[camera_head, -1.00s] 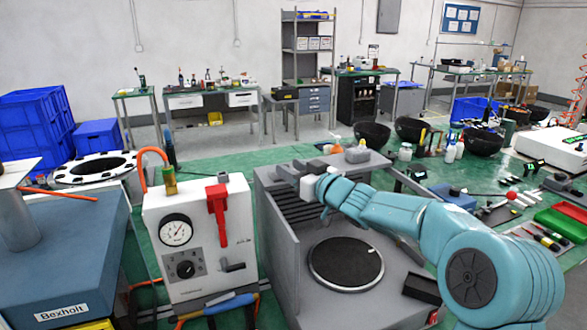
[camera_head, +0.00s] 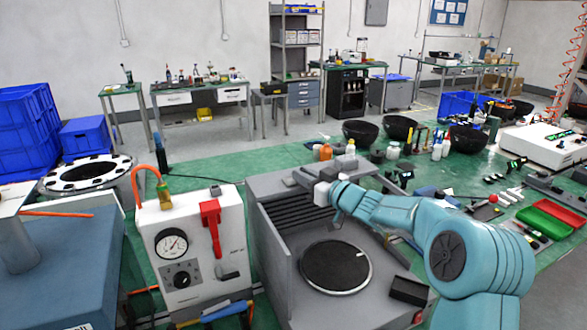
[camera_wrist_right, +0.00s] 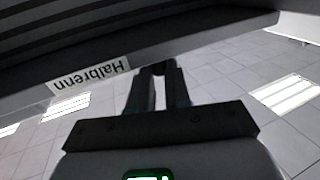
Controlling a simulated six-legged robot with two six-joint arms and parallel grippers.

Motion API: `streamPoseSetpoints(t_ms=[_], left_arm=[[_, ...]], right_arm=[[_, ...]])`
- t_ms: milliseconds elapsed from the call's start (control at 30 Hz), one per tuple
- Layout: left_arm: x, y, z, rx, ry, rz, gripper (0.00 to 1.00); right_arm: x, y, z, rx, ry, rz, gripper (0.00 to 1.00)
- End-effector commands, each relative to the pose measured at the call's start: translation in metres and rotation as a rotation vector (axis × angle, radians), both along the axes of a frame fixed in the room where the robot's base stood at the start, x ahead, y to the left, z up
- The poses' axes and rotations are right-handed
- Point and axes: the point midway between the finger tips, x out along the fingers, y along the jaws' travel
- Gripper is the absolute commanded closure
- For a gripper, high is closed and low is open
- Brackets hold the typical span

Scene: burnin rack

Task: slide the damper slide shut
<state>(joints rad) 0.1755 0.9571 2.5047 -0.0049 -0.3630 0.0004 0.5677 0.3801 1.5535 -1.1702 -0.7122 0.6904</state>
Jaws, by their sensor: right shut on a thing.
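The grey slatted unit (camera_head: 270,262) stands in the middle of the head view, with a round dark plate on its lower deck. My right gripper (camera_head: 322,193) is at its upper edge, to the right of most of the dark slats. In the right wrist view, my right gripper's two dark fingers (camera_wrist_right: 158,85) are shut on a small dark knob (camera_wrist_right: 156,69) below the unit's edge, beside a "Halbrenn" label (camera_wrist_right: 88,74). I take this knob as the damper slide's grip. The slide's own plate cannot be made out clearly. My left gripper is out of view.
A white gauge box (camera_head: 195,250) with a red lever stands close on the left. A blue bench block (camera_head: 60,265) is farther left. Black bowls (camera_head: 398,128), bottles and a red and green tray (camera_head: 560,213) lie to the right.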

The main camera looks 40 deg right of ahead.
Motion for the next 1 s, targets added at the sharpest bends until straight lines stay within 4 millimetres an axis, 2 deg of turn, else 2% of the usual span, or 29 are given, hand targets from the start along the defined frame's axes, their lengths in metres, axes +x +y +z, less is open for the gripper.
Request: streamPoseSetpoints(t_ms=[267,300,333,367,633,733,867,1000], left_arm=[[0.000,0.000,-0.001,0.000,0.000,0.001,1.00],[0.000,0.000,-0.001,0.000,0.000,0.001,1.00],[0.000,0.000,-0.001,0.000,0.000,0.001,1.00],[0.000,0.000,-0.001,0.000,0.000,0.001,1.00],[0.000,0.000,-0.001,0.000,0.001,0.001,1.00],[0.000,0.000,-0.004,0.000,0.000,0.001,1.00],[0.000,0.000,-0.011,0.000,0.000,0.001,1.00],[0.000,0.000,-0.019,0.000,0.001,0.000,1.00]], right_arm=[[-0.002,-0.005,0.002,-0.002,-0.004,-0.010,1.00],[-0.002,-0.005,0.002,-0.003,-0.004,-0.010,0.70],[-0.002,-0.005,0.002,-0.003,-0.004,-0.010,0.60],[-0.001,-0.005,0.002,-0.003,-0.004,-0.010,0.56],[-0.002,-0.004,0.001,-0.002,-0.002,-0.007,0.56],[-0.008,-0.004,0.000,-0.002,-0.003,-0.008,0.56],[-0.031,-0.007,-0.001,-0.002,-0.002,-0.010,0.56],[-0.069,-0.011,-0.001,-0.004,-0.004,-0.012,0.56]])
